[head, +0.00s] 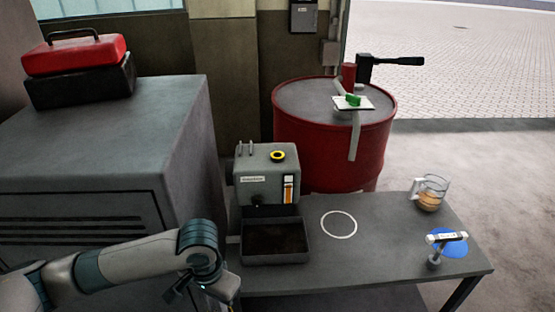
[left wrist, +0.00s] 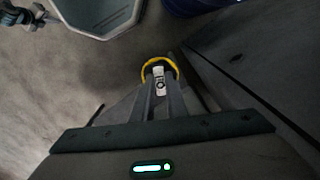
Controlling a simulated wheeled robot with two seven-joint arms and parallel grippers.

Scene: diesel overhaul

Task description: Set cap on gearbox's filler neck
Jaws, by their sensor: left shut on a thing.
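The grey gearbox (head: 253,190) stands on the bench in the head view, with an amber sight strip on its front. Its filler neck (head: 278,156) is a yellow ring with a dark opening on top; nothing covers it. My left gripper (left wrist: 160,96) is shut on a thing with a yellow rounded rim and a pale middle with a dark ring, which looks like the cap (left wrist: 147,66). In the head view my left arm is low at the bottom, left of the bench and below the gearbox; its fingertips and the cap cannot be made out there. My right gripper is not in view.
A dark tray (head: 275,261) sits before the gearbox. A white ring (head: 339,224) marks the bare bench. A jug with amber liquid (head: 430,194) and a blue disc (head: 452,246) with a T-handled tool are at right. A red drum (head: 330,155) stands behind, a grey cabinet (head: 170,120) at left.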

